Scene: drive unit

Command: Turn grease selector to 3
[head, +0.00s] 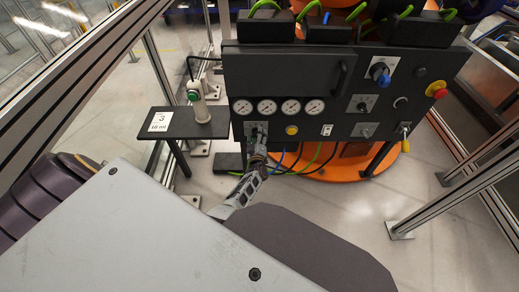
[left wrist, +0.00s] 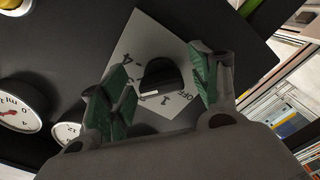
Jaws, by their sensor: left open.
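The grease selector is a black knob (left wrist: 160,75) on a light grey plate (left wrist: 142,40) in the left wrist view. The plate shows "4", "1" and "OFF"; other marks are hidden or too small to read. A white mark shows on the knob's lower side near the "1"; its exact setting I cannot tell. My left gripper (left wrist: 162,92) is open, its green-padded fingers on either side of the knob with gaps visible. In the head view my left gripper (head: 258,153) is at the panel's lower left, partly covering the plate (head: 250,128). My right gripper is not in view.
The black control panel (head: 320,85) carries several gauges (head: 267,107), a yellow button (head: 292,130), a blue knob (head: 380,73) and a red emergency stop (head: 437,89). A card reading "3, 10 ml" (head: 158,122) lies on a side shelf (head: 215,128) beside a green-topped cylinder (head: 199,107).

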